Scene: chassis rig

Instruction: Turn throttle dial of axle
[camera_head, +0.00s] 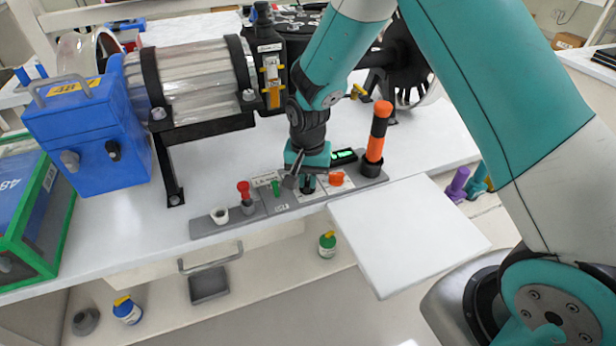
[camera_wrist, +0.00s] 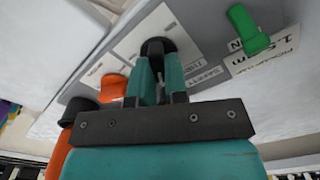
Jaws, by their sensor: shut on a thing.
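My gripper (camera_head: 307,178) points down at the grey control panel (camera_head: 258,214) on the workbench. In the wrist view its teal fingers (camera_wrist: 160,75) are shut on a small black dial (camera_wrist: 157,47), which stands on a white labelled plate. The fingers hide part of the dial. The label beside it is not clear enough to read in full, so I cannot tell its setting. An orange knob (camera_head: 336,179) sits just to the right of my gripper in the head view and also shows in the wrist view (camera_wrist: 113,87).
A tall orange-and-black handle (camera_head: 378,130) stands close right of my gripper. A green switch (camera_wrist: 247,30) and a red-topped lever (camera_head: 243,188) are on the panel's other side. The axle rig, with a blue box (camera_head: 85,120), stands behind. A white board (camera_head: 405,228) juts out in front.

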